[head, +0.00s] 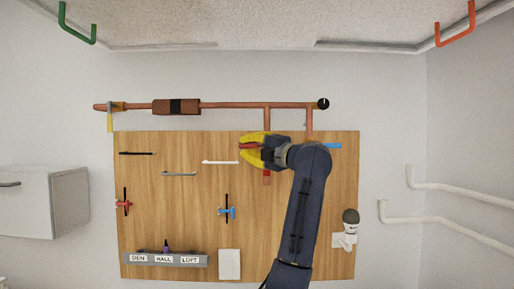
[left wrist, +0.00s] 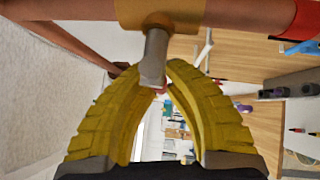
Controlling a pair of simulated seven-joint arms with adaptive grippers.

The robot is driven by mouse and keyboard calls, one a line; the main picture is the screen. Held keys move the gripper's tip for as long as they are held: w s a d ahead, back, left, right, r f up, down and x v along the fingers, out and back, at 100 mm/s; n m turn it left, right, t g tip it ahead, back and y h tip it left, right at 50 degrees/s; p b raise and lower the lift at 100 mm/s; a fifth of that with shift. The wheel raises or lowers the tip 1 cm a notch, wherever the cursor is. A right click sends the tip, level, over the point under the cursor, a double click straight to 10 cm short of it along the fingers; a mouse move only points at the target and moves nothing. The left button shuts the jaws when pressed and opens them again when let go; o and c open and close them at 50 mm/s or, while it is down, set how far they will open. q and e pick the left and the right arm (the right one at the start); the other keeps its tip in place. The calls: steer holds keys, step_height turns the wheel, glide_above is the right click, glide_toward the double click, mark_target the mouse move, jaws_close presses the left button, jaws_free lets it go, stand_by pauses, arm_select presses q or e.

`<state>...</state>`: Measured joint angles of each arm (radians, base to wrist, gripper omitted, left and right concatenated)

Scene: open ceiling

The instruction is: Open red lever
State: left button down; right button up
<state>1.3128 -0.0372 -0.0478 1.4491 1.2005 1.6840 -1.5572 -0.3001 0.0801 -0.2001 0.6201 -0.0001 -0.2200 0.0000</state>
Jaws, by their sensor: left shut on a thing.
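The red lever (head: 248,146) shows as a short red piece between the yellow fingers of my left gripper (head: 250,150) in the head view, in front of the upper part of the wooden board. In the left wrist view, a brass valve body (left wrist: 160,12) on a copper pipe carries a grey stem (left wrist: 153,58) that reaches down between the fingertips. My left gripper (left wrist: 160,75) is shut on the lever there. Most of the lever is hidden by the fingers. My right gripper is not in view.
A copper pipe (head: 230,105) runs above the wooden board (head: 180,225). A blue lever (head: 333,146) sits just right of my wrist. A yellow lever (head: 110,122) hangs at the left. A red tap (head: 124,204) and a blue tap (head: 227,212) are lower on the board.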

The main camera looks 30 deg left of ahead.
arm_select(q)
steer(key=shift+d+f+n+g+h, duration=0.1)
steer(key=shift+f+n+g+h, duration=0.2)
steer(key=shift+f+n+h, duration=0.8)
steer(key=shift+r, duration=0.2)
steer(key=shift+w, duration=0.1)
steer(key=shift+w+d+f+n+h, duration=0.1)
steer(key=shift+d+f+n+h, duration=0.05)
steer(key=shift+f+n+h, duration=0.4)
steer(key=shift+w+d+f+n+h, duration=0.15)
steer(key=shift+f+n+h, duration=0.2)
steer(key=shift+n+h, duration=0.4)
steer(key=shift+d, duration=0.1)
steer(key=shift+w+d+f+n+h, duration=0.1)
steer(key=shift+d+f+n+h, duration=0.2)
steer(key=shift+h, duration=0.35)
steer(key=shift+w+d+f+n+h, duration=0.15)
steer(key=shift+f+n+h, duration=0.2)
steer(key=shift+h, duration=0.3)
